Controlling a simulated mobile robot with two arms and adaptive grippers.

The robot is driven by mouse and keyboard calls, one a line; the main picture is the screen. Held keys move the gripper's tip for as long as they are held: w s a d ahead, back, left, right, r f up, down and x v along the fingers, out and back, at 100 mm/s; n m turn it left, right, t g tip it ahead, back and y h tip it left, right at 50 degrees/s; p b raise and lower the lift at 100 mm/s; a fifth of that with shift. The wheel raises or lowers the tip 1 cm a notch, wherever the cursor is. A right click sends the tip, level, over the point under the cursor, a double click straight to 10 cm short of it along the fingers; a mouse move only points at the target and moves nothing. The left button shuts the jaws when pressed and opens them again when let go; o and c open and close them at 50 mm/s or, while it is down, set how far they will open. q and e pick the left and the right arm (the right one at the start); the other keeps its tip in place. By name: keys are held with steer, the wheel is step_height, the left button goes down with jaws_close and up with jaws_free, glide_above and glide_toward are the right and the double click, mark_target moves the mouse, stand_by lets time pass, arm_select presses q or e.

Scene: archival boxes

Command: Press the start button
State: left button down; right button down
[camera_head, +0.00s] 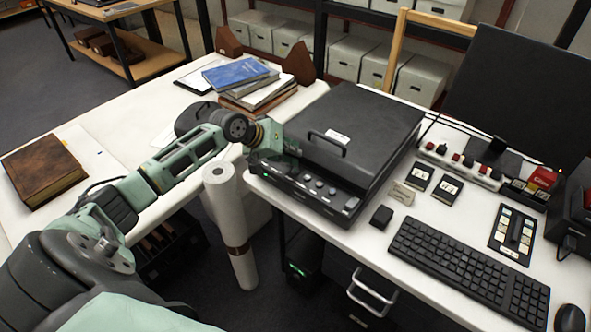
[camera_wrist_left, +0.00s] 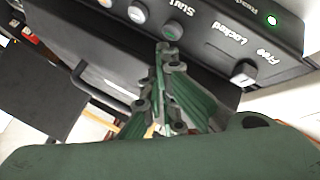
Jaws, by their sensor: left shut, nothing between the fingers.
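The black scanner (camera_head: 345,150) stands on the white desk, its lid closed, with round buttons and a switch along its front panel. My left gripper (camera_head: 285,160) is at the left part of that panel; its fingertips are hard to make out in the head view. My right gripper is not in view.
A switch (camera_wrist_left: 243,73) labelled Locked and Free and a lit green Ready light (camera_wrist_left: 271,20) share the panel. A paper roll (camera_head: 231,225) stands below my left forearm. A keyboard (camera_head: 468,272), a small black block (camera_head: 381,217) and a power strip (camera_head: 460,165) lie right of the scanner.

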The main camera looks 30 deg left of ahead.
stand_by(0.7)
arm_select(q)
steer(key=shift+f, duration=0.4)
steer(key=shift+s+d+f, duration=0.1)
steer(key=shift+s+f, duration=0.1)
steer(key=shift+f, duration=0.3)
steer(key=shift+s+d+f, duration=0.1)
steer(key=shift+s+f, duration=0.1)
steer(key=shift+f, duration=0.25)
stand_by(0.5)
steer(key=shift+w, duration=0.1)
steer(key=shift+w+r+p, duration=0.25)
steer(key=shift+r+p, duration=0.3)
steer(key=shift+r, duration=0.2)
steer(key=shift+w+r+p, duration=0.2)
steer(key=shift+r+p, duration=0.3)
steer(key=shift+r, duration=0.2)
steer(key=shift+f, duration=0.1)
steer(key=shift+a, duration=0.1)
steer(key=shift+w, duration=0.1)
